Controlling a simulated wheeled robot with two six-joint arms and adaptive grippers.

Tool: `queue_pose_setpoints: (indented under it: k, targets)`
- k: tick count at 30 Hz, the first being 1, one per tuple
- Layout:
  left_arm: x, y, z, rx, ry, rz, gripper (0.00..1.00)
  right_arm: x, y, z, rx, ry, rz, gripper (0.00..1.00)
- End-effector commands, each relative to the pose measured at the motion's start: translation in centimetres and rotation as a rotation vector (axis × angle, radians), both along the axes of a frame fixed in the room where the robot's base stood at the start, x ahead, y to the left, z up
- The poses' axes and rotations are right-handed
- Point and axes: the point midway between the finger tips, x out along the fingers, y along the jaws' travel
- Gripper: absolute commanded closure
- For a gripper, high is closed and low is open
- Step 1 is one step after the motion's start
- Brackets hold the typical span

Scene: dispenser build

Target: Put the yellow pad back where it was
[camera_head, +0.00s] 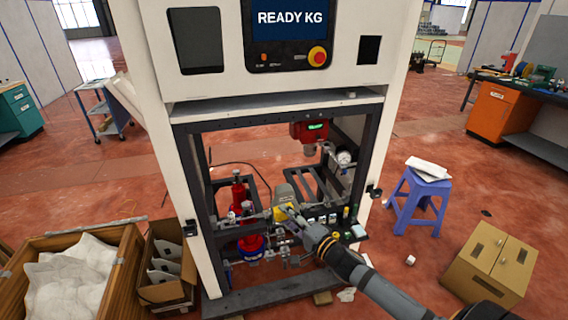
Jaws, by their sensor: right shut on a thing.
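The yellow pad (280,214) is small and sits at the tip of my right gripper (290,208), inside the open bay of the white dispenser machine. My right arm comes in from the lower right, and its gripper is shut on the pad. A grey rounded part (284,192) stands right behind the pad. I cannot tell whether the pad touches it or the fittings below. The fingers are small and partly hidden. My left gripper is not in view.
The dark bay frame (196,210) surrounds the work area. Red cylinders (239,192) stand left of the pad, and a gauge (344,157) and red unit (309,130) are to the right. A purple stool (418,196) and cardboard box (490,263) stand right; crates (128,252) stand left.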

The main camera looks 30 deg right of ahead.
Motion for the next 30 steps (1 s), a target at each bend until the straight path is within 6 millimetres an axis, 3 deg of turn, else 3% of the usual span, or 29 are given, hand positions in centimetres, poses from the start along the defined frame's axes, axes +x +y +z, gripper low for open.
queue_pose_setpoints:
  k: [3,7,21,30]
  targets:
    - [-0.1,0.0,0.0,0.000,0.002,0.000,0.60,-3.1,1.6,-3.7,0.005,0.008,0.069,0.84]
    - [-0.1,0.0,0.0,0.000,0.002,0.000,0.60,-5.5,3.8,-6.1,0.012,0.004,0.079,0.84]
    - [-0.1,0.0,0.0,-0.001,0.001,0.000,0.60,-5.6,9.5,-6.3,0.011,0.001,-0.188,0.84]
    - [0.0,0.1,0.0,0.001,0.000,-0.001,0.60,-5.5,10.3,-6.1,0.002,0.002,-0.225,0.84]
